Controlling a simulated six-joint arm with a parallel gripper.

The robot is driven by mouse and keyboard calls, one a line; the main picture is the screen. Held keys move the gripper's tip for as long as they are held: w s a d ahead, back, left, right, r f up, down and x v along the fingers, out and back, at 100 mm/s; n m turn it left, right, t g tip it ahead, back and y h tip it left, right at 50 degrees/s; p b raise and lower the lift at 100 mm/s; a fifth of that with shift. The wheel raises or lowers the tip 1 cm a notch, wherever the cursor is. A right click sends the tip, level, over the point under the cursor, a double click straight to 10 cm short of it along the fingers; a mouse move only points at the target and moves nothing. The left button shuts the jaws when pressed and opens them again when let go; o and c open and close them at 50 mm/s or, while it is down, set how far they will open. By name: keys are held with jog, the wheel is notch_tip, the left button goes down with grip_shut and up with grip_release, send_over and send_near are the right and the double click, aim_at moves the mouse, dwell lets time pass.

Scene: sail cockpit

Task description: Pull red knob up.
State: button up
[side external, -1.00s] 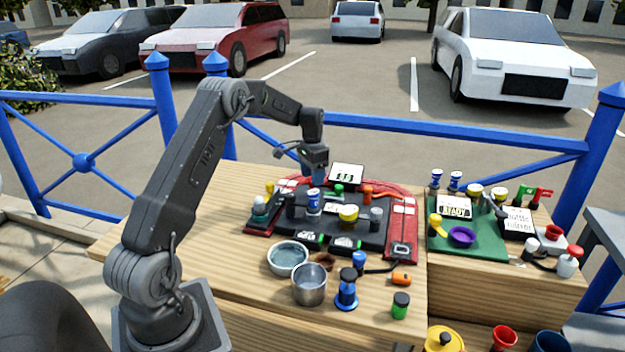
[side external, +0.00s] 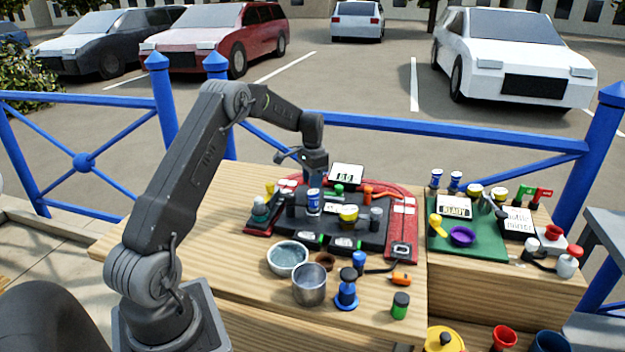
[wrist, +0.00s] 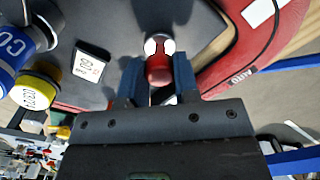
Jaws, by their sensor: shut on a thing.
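The red knob (wrist: 158,66) is a red post with two white round spots near its top. It stands between the two blue fingers of my gripper (wrist: 158,82) in the wrist view, and they are shut on it. In the side view my gripper (side external: 315,166) is low over the back of the dark panel (side external: 270,225) with the red surround. The knob cannot be made out there; the gripper covers that area.
An orange-red handle (side external: 374,192) lies to the right. Bowls (side external: 288,258) stand at the front.

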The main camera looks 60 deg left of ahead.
grip_shut()
jog(key=shift+r, duration=1.3)
jog(key=o, duration=0.9)
grip_release()
jog(key=shift+o, duration=0.2)
notch_tip(320, 180, up, 14)
jog(key=shift+f, duration=0.15)
